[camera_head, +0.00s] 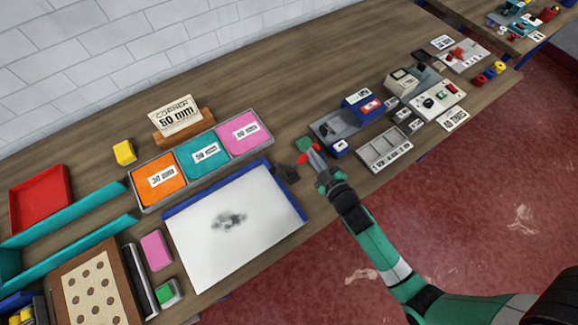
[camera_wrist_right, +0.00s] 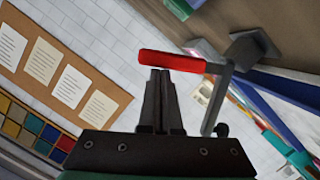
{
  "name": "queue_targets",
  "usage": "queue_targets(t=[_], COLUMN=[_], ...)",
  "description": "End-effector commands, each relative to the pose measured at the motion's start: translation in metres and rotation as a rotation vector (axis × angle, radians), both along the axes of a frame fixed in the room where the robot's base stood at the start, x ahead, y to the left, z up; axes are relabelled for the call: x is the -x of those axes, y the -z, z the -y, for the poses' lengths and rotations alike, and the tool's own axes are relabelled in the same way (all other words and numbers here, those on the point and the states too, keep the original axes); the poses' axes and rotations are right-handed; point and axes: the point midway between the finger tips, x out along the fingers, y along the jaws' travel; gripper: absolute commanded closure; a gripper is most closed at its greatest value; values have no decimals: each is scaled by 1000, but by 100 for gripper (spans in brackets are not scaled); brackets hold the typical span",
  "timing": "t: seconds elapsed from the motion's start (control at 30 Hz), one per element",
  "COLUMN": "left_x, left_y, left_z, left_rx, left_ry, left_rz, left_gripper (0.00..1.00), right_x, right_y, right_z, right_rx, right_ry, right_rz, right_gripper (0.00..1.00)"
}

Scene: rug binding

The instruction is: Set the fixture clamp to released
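The fixture clamp (camera_head: 287,172) is a small dark fitting at the right end of the white board. In the right wrist view its dark base (camera_wrist_right: 250,48) is at upper right, with a grey arm and a red handle (camera_wrist_right: 172,61) lying crosswise. My right gripper (camera_head: 312,152) is beside the clamp in the head view. In the wrist view its two fingers (camera_wrist_right: 160,72) are together, with tips right at the red handle. The handle runs across the tips, not clearly between them; I cannot tell whether they touch. My left gripper is not in view.
A white board with a blue edge (camera_head: 190,272) lies left of the clamp. Orange, teal and pink pads sit in a grey tray (camera_head: 140,194) behind it. A blue-grey fixture (camera_head: 335,127) and a compartment tray (camera_head: 384,150) stand to the right. Bare bench (camera_head: 262,101) lies behind.

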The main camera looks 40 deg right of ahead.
Motion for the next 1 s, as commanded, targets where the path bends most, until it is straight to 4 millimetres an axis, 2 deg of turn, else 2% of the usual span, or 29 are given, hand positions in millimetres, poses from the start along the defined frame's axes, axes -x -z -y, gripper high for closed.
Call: queue_targets(t=[0.47,0.57,0.7,0.77,1.0], left_x=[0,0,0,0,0], left_y=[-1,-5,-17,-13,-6], left_z=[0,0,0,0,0], left_rx=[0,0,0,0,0], left_ry=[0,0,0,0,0], left_rz=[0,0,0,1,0], left_gripper=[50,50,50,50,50], right_x=[0,-1,-2,14,66], right_y=[-4,-14,-41,-37,-47], right_z=[-1,-4,-13,-18,-35], right_rx=[1,1,0,-1,1], right_ry=[-1,0,1,3,2], right_rz=[0,2,3,-4,-2], right_gripper=[100,100,100,100,100])
